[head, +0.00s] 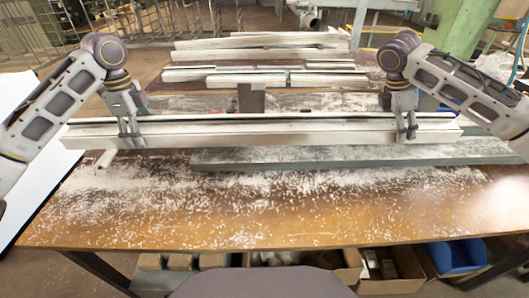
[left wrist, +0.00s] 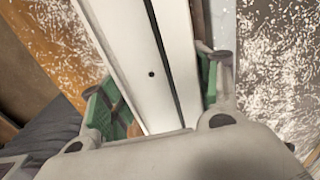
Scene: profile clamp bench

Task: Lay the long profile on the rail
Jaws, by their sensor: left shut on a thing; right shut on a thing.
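The long profile (head: 270,135) is a pale, straight bar with a dark groove along its top, lying crosswise over the bench. My left gripper (head: 131,138) is shut on it near its left end. My right gripper (head: 406,128) is shut on it towards its right end. In the left wrist view the profile (left wrist: 150,72) runs between the green-padded fingers of my left gripper (left wrist: 157,98) and shows a small dark hole. A long, low grey bar, apparently the rail (head: 340,158), lies below and in front of the profile, offset to the right. I cannot tell the gap between them.
The wooden bench (head: 250,215) is strewn with white shavings, its front clear of large objects. A dark upright block (head: 251,98) stands behind the profile. More pale profiles (head: 265,55) lie farther back. A blue bin (head: 458,255) and boxes sit under the bench.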

